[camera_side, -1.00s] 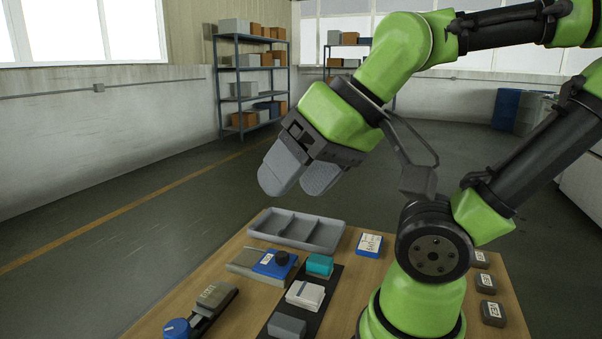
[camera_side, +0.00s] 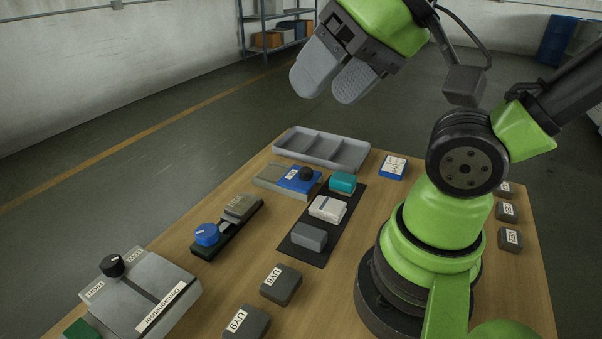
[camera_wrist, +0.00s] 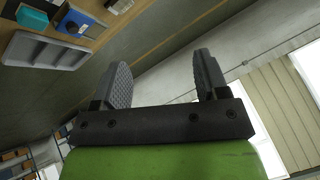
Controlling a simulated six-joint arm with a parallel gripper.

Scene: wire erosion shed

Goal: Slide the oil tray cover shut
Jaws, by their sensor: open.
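A low beige-grey tray (camera_side: 270,181) lies on the table, just in front of the grey compartment tray. A blue cover (camera_side: 299,180) with a label and a black knob (camera_side: 306,174) sits over its right part, leaving the left part uncovered. It seems to be the oil tray cover. The blue cover (camera_wrist: 77,24) also shows at the top left of the wrist view, with the beige-grey tray (camera_wrist: 32,17) beside it. My gripper (camera_side: 325,92) is open and empty, raised high above and apart from the cover. Its two grey fingers (camera_wrist: 162,72) stand apart in the wrist view.
A grey three-compartment tray (camera_side: 322,163) stands at the table's far edge. A black mat (camera_side: 300,254) holds teal, white and grey blocks. A blue-knobbed slide device (camera_side: 228,227), a blue labelled box (camera_side: 393,167) and a large grey control box (camera_side: 140,295) stand around.

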